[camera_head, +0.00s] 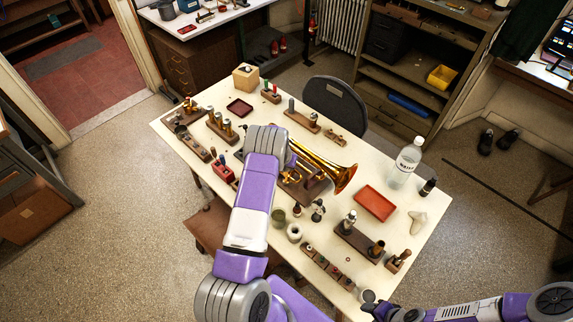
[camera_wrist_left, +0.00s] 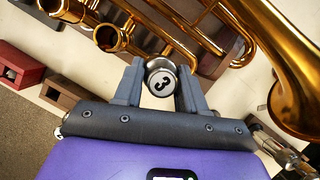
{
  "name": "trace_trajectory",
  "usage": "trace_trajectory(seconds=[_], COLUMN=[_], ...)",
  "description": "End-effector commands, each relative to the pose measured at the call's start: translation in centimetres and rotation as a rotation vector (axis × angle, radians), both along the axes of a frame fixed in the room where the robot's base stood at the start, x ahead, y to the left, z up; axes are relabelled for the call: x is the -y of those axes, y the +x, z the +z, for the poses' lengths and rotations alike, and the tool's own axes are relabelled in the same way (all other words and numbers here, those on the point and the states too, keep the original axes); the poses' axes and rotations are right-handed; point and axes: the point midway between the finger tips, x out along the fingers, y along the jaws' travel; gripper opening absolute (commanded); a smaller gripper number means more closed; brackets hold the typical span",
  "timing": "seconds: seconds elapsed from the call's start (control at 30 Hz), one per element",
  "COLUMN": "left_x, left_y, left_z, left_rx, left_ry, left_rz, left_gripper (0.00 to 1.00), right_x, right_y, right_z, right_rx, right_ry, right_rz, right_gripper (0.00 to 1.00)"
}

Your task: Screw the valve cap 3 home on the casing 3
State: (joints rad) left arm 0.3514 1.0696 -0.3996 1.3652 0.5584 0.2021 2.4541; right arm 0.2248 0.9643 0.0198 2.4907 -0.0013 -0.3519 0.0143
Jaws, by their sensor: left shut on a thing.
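My left gripper (camera_wrist_left: 161,68) is shut on valve cap 3 (camera_wrist_left: 160,86), a small silvery cylinder with a black 3 on its end face, in the left wrist view. Beyond it lies the brass horn (camera_wrist_left: 292,85), with two open round casings (camera_wrist_left: 109,38) at upper left. Casing 3 is not clearly seen behind the cap, so I cannot tell whether the cap touches it. In the head view the horn (camera_head: 342,178) lies across the table's middle, and my left arm hides the left gripper and cap. My right gripper (camera_head: 372,303) is low by the table's front edge, its fingers unclear.
On the cream table (camera_head: 420,228), a red tray (camera_head: 374,204), a clear bottle (camera_head: 405,163) and a wooden block with metal parts (camera_head: 358,240) stand right of the horn. Several small-part racks (camera_head: 222,127) fill the left side. A dark chair (camera_head: 335,100) is behind.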

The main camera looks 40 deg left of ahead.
Motion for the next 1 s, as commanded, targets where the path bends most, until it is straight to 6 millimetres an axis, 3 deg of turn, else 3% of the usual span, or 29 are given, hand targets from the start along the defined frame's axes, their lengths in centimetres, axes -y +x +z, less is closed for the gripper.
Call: trace_trajectory(seconds=[0.03,0.1,1.0], left_x=[0.0,0.0,-0.3], left_y=[0.0,0.0,0.0], left_z=[0.0,0.0,-0.1], left_rx=[0.000,0.000,0.003], left_ry=[0.000,0.000,0.001], left_rz=[0.000,0.000,-0.321], left_gripper=[0.14,0.03,0.03], right_x=[0.0,0.0,0.0], right_y=[0.0,0.0,0.0], right_z=[0.0,0.0,-4.2], right_rx=[0.000,0.000,0.000], right_ry=[0.000,0.000,0.000], right_rz=[0.000,0.000,0.000], right_gripper=[0.49,0.49,0.49])
